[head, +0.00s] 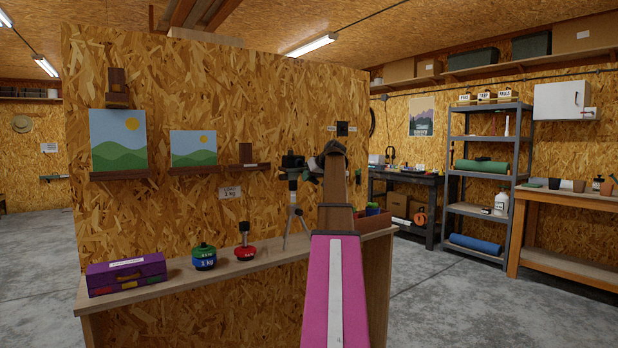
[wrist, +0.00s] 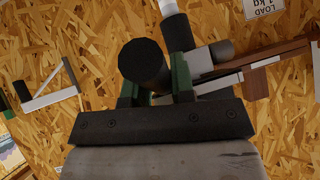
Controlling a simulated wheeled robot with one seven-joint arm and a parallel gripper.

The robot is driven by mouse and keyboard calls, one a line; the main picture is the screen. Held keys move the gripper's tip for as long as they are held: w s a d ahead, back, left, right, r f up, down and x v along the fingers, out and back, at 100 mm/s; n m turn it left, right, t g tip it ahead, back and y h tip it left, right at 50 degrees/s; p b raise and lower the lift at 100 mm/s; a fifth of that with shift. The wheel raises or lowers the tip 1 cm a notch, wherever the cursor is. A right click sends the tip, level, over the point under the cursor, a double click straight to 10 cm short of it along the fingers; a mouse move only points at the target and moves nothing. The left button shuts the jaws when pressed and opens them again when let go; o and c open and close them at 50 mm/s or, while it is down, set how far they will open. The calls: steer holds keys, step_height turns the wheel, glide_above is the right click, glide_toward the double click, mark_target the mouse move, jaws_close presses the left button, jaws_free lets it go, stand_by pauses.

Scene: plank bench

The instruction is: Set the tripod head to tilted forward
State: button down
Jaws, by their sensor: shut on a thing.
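The tripod (head: 297,212) stands on the narrow plank bench, with splayed light-grey legs. Its dark head (head: 291,160) is at the top, partly hidden by my arm's end on its right; I cannot tell its exact tilt. My gripper (head: 315,168) is at the right side of the head. In the wrist view, the green fingers of my gripper (wrist: 153,92) are shut on a thick black round-ended handle (wrist: 144,62) that points toward the camera. Other black and grey parts of the tripod show just behind it.
The chipboard wall (head: 240,90) is close behind, with picture ledges (head: 193,169). A planter-like box (head: 372,222) is at right.

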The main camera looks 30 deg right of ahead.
steer(key=shift+s+f+t, duration=0.1)
steer(key=shift+f+t, duration=0.6)
steer(key=shift+t, duration=0.2)
steer(key=shift+w+f+t, duration=0.2)
steer(key=shift+w+t, duration=0.05)
steer(key=shift+t, duration=0.45)
steer(key=c, duration=1)
jaws_free()
steer(key=shift+o, duration=0.2)
steer(key=shift+s, duration=0.1)
steer(key=v, duration=1)
steer(key=shift+s+d+r, duration=0.2)
steer(key=shift+d, duration=0.05)
